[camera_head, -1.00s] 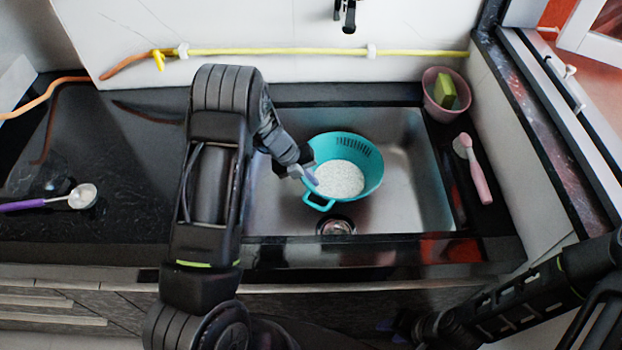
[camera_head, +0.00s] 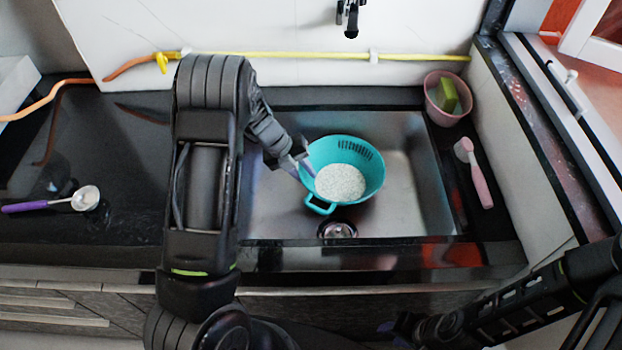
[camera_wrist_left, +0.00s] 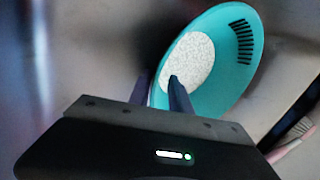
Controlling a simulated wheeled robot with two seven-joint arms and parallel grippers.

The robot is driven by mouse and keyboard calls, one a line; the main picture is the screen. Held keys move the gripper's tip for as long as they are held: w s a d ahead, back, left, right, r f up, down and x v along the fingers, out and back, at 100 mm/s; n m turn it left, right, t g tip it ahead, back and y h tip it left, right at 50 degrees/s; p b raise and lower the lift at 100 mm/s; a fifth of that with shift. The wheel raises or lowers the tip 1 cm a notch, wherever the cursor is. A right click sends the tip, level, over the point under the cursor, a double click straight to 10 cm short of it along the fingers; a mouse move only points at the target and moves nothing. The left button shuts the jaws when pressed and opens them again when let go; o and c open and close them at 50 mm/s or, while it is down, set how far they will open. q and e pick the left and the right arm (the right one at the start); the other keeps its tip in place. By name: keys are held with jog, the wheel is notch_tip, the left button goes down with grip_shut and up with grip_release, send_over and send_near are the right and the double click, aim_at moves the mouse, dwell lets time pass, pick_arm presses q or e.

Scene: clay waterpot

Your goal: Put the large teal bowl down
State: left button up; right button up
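The large teal bowl (camera_head: 372,184), with slots near its far rim and a loop handle at its near side, is in the sink, holding white grains (camera_head: 340,182). It also shows in the left wrist view (camera_wrist_left: 226,78). My left gripper (camera_head: 299,169) is at the bowl's left rim. In the left wrist view its fingers (camera_wrist_left: 160,94) stand apart, one inside the bowl and one outside, with the rim between them. My right gripper (camera_head: 392,328) is low at the front, below the counter edge, dark and small; its opening is unclear.
The metal sink (camera_head: 415,205) has free room right of the bowl; its drain (camera_head: 337,229) is in front. A purple-handled scoop (camera_head: 50,203) lies on the left counter.

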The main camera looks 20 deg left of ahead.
pick_arm(q)
jog(key=v, duration=0.6)
jog(key=shift+s+a+r, duration=0.1)
jog(key=shift+r, duration=0.2)
jog(key=shift+f, duration=0.1)
dwell(0.4)
